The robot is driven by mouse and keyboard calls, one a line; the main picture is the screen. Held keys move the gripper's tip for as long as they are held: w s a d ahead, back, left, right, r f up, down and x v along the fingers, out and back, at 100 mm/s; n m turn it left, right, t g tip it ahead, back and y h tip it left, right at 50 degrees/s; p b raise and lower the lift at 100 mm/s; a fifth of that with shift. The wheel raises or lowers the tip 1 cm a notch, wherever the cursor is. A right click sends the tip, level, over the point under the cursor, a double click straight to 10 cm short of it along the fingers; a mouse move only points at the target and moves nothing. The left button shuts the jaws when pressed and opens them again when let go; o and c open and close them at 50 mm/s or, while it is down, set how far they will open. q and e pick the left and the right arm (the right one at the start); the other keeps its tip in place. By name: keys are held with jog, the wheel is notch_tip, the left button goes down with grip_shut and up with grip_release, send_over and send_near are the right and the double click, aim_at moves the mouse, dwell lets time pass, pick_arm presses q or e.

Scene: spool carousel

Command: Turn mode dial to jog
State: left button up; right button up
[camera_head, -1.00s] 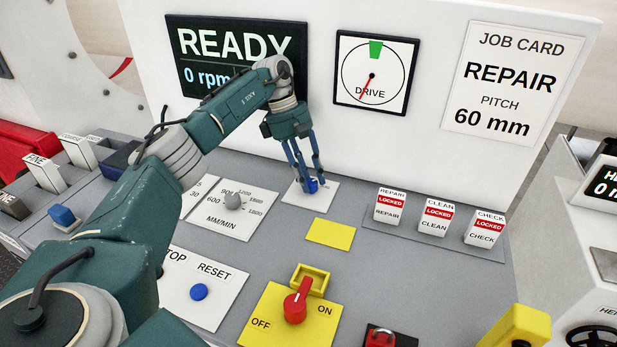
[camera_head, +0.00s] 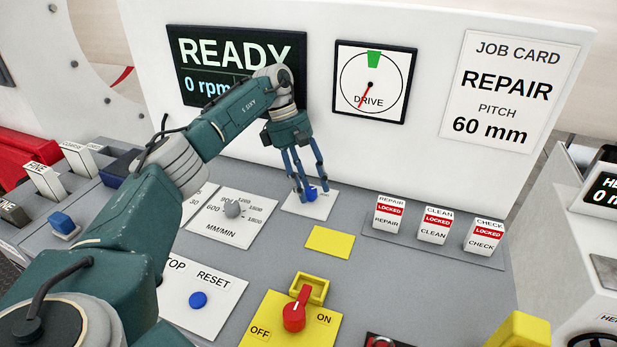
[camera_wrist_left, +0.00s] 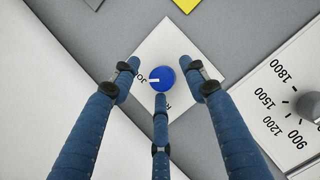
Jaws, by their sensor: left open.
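The mode dial (camera_head: 311,195) is a round blue knob on a white label plate (camera_head: 321,208) on the grey panel. In the left wrist view the dial (camera_wrist_left: 162,78) has a white pointer mark aimed left, towards partly hidden letters "JO". Another letter, perhaps "R", shows below it, and the rest of the lettering is hidden by a finger. My left gripper (camera_head: 308,182) is open. Its three blue fingers (camera_wrist_left: 160,66) are spread around the dial in view, apparently just above it and holding nothing. My right gripper is not in view.
A grey speed knob (camera_head: 233,209) stands left of the dial. A yellow blank plate (camera_head: 330,242) lies in front, with a red OFF/ON switch (camera_head: 294,316) nearer. Locked REPAIR, CLEAN and CHECK blocks (camera_head: 437,225) stand to the right. The white upright panel (camera_head: 330,150) rises close behind.

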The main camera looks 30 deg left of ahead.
pick_arm(q)
jog(key=v, duration=1.1)
jog(key=shift+r, duration=0.45)
